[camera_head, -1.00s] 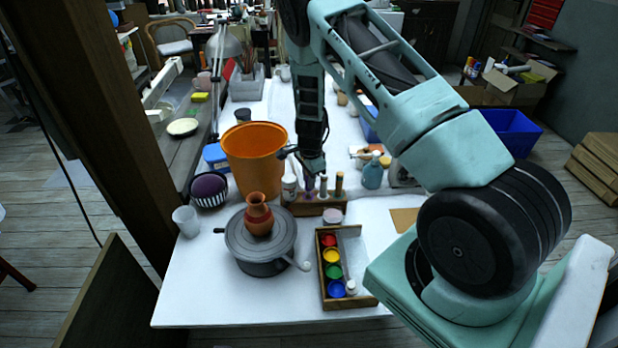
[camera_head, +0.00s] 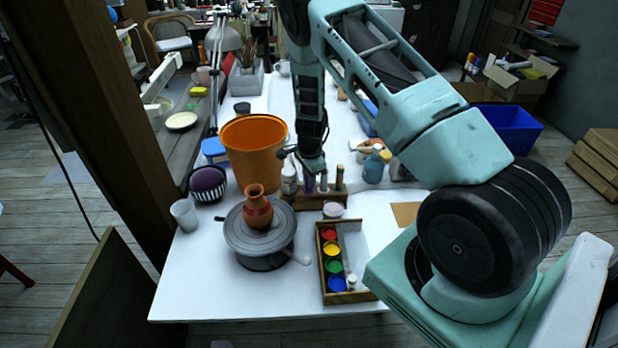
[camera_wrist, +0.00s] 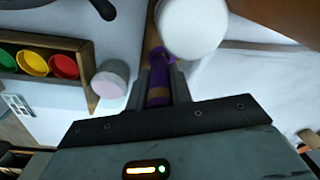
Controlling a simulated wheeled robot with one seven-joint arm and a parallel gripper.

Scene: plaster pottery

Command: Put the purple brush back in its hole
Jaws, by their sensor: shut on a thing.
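The purple brush (camera_wrist: 158,78) is between the two fingers of my gripper (camera_wrist: 160,88) in the wrist view, and the fingers are shut on it. In the head view my gripper (camera_head: 311,172) is at the wooden brush holder (camera_head: 320,203), over its left part. The purple brush (camera_head: 309,185) shows there just below the fingers, beside two other brush handles (camera_head: 339,178) standing in the holder. I cannot tell whether the brush's lower end is inside a hole. The holes are hidden.
A white bottle (camera_head: 289,180) stands close left of the holder; its round white top (camera_wrist: 193,28) is close to the brush in the wrist view. An orange bin (camera_head: 254,155), a vase (camera_head: 257,212) on a grey wheel (camera_head: 240,238) and a paint box (camera_head: 350,297) are nearby.

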